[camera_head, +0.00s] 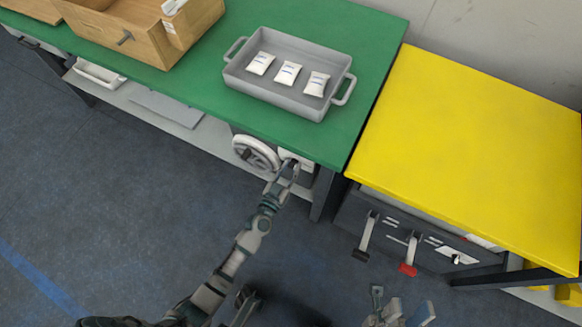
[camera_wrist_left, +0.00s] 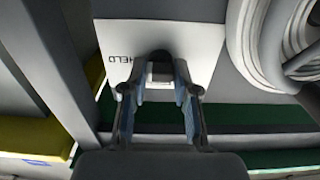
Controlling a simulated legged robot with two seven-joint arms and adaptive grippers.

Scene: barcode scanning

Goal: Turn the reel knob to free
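The reel knob (camera_wrist_left: 160,73) is a small dark grey piece on a white plate (camera_wrist_left: 118,45) printed with letters that read "HELD". The plate is on the front of the green table, below its edge. My left gripper (camera_wrist_left: 161,80) has one finger on each side of the knob in the left wrist view. I cannot tell whether the fingers press on it. In the head view my left gripper (camera_head: 288,170) reaches the plate and largely hides the knob. My right gripper (camera_head: 400,312) is open and empty at the bottom, far from the knob.
A white handwheel reel (camera_head: 256,153) is left of the plate. A grey tray (camera_head: 238,72) with three white packets stands on the green table (camera_head: 330,140), beside a wooden box (camera_head: 170,45). A yellow table (camera_head: 470,130) with levers below, one red-tipped (camera_head: 408,268), stands at right.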

